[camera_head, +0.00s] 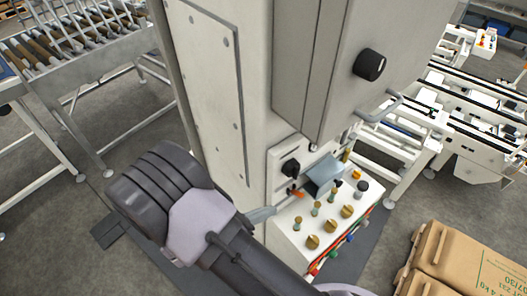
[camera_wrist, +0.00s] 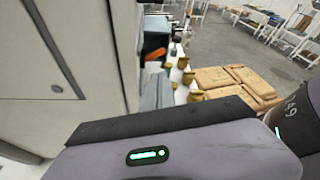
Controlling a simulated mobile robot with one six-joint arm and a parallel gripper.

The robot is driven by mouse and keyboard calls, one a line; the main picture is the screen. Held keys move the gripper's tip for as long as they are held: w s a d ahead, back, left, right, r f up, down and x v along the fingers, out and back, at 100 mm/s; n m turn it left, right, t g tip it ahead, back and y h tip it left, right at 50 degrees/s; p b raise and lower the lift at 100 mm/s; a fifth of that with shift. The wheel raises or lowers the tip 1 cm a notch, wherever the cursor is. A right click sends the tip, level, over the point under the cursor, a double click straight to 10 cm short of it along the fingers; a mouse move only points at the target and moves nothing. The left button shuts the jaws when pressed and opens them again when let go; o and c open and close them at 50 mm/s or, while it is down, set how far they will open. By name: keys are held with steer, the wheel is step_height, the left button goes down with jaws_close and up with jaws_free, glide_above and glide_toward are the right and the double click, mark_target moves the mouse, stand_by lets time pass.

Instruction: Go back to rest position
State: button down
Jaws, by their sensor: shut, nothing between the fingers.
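My gripper (camera_head: 264,213) reaches out from my grey and black wrist, low in front of the white machine cabinet (camera_head: 225,95). It is shut and holds nothing. Its narrow blue-grey end is beside the sloping control panel (camera_head: 290,232); whether it touches the panel is unclear. In the wrist view, my gripper (camera_wrist: 158,92) is partly hidden behind my wrist housing. The panel carries several brass knobs and an orange lever (camera_head: 296,193).
A black rotary knob (camera_head: 370,64) and a curved handle (camera_head: 381,107) stick out from the cabinet. Brown packages (camera_head: 470,262) lie at lower right. A roller conveyor (camera_head: 70,45) stands at upper left, and white conveyor frames (camera_head: 470,125) at right. Grey floor is open at lower left.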

steer(key=s+d+r+m+g+y+b, duration=0.1)
steer(key=s+d+m+g+y+b, duration=0.3)
steer(key=m+b, duration=0.4)
steer(key=s+d+m+g+y+b, duration=0.2)
steer(key=d+m+g+b, duration=0.3)
steer(key=m, duration=0.4)
steer(key=s+r+m+t+y+b, duration=0.2)
steer(key=s+m+t+y+b, duration=0.4)
steer(key=m+b, duration=0.5)
steer(key=m+t+y, duration=0.1)
steer(key=m+y, duration=0.1)
steer(key=m, duration=0.2)
steer(key=shift+a+b, duration=0.25)
steer(key=shift+b, duration=0.05)
